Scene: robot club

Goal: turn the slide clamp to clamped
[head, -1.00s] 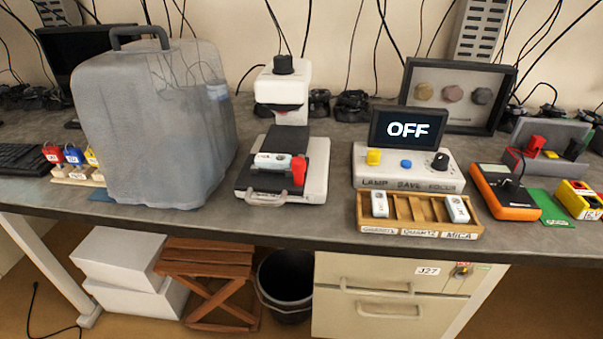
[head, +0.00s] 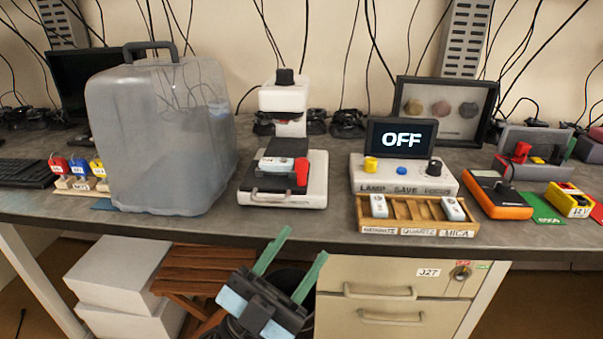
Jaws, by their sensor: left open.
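The slide clamp is a small red lever (head: 302,171) at the right end of a white slide block (head: 276,164). Both sit on the dark stage of a white microscope (head: 284,196) in the middle of the bench. The lever appears upright; its exact setting is too small to tell. My left gripper (head: 291,264) is in front of the bench edge, below the microscope. Its two green fingers are spread apart, with nothing between them. My right gripper is not in view.
A grey translucent cover (head: 160,140) stands close left of the microscope. To the right are a control box (head: 405,176) with a screen reading OFF and a wooden slide tray (head: 378,226). The bench edge and drawers (head: 385,285) lie around my gripper.

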